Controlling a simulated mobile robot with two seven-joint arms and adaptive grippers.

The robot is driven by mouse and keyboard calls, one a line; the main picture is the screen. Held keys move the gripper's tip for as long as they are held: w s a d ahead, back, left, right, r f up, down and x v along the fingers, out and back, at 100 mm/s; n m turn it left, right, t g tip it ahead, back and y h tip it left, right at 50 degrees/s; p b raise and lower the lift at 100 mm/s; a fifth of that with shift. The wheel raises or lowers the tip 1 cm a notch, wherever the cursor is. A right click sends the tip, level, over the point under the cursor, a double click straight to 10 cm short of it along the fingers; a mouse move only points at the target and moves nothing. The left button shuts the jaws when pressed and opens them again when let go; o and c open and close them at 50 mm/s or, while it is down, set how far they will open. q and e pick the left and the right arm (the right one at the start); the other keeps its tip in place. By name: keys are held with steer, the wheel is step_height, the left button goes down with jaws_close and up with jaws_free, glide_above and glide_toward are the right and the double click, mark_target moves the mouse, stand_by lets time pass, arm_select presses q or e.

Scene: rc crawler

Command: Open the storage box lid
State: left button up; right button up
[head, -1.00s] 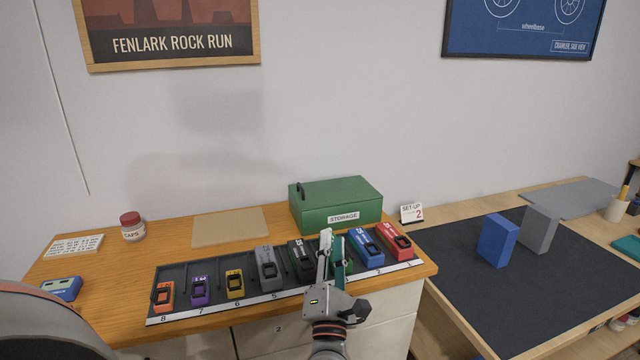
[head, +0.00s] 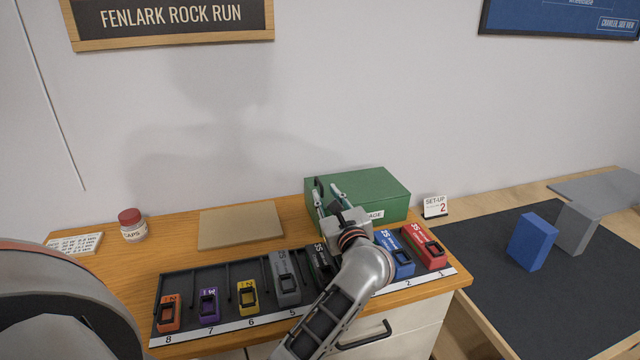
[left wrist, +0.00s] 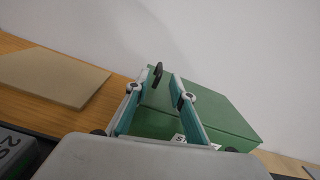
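The green storage box (head: 372,188) stands at the back right of the wooden bench, its lid closed. Its label is partly hidden behind my left gripper (head: 326,189). That gripper is open at the box's left end, its fingers pointing toward the lid. In the left wrist view, the black lid handle (left wrist: 157,73) shows between and just beyond the two open fingertips (left wrist: 162,80), with the green lid (left wrist: 205,105) to the right. I see no grip on the handle; contact cannot be told. My right gripper is not in view.
A black rack (head: 180,283) of several coloured battery packs lies in front of the box, under my left arm. A tan board (head: 240,227) and a red-capped jar (head: 132,225) are to the left. A set-up card (head: 435,207) stands right of the box.

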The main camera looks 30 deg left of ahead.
mark_target(322, 188)
arm_select(q)
steer(key=x, duration=0.5)
steer(key=shift+w+a, duration=0.2)
steer(key=shift+a, duration=0.05)
jaws_close()
